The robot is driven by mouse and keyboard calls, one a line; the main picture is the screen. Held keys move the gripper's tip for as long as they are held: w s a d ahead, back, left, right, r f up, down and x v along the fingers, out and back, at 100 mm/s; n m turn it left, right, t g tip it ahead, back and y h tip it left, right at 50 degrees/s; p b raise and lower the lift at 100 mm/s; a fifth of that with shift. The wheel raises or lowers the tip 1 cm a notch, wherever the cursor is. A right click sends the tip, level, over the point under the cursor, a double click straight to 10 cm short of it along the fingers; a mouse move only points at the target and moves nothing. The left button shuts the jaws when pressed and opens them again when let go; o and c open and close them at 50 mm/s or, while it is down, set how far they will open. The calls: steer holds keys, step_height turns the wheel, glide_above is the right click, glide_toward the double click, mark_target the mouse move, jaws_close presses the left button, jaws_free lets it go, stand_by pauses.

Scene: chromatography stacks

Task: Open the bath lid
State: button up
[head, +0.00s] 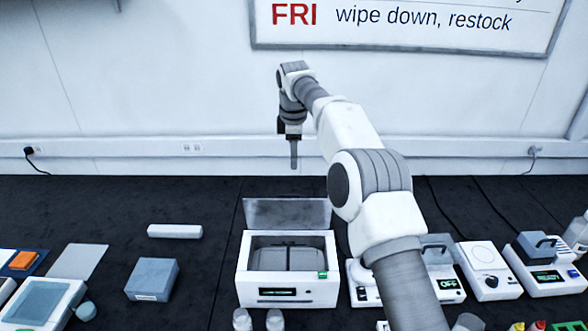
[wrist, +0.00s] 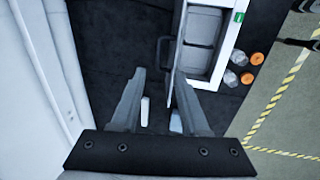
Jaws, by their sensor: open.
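The bath is a white box (head: 288,291) with a small dark display and a green tag, in the middle of the head view. Its lid (head: 287,213), a grey see-through panel, stands raised along the back edge, and the grey inside shows. In the wrist view the bath (wrist: 222,57) is at upper right. The lid (wrist: 178,32) shows there nearly edge-on, with a dark handle (wrist: 161,52) on its outer side. My gripper (head: 294,167) points down above and behind the lid. In the wrist view its open, empty fingers (wrist: 160,72) appear near the handle; contact cannot be told.
A blue-grey box (head: 152,279) and a white bar (head: 175,231) lie left of the bath. Small bottles (head: 258,320) stand in front. Several white instruments (head: 488,271) stand to the right. The wall is behind; dark bench between it and the lid is clear.

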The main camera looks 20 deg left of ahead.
steer(key=shift+s+r, duration=0.15)
steer(key=shift+r, duration=0.5)
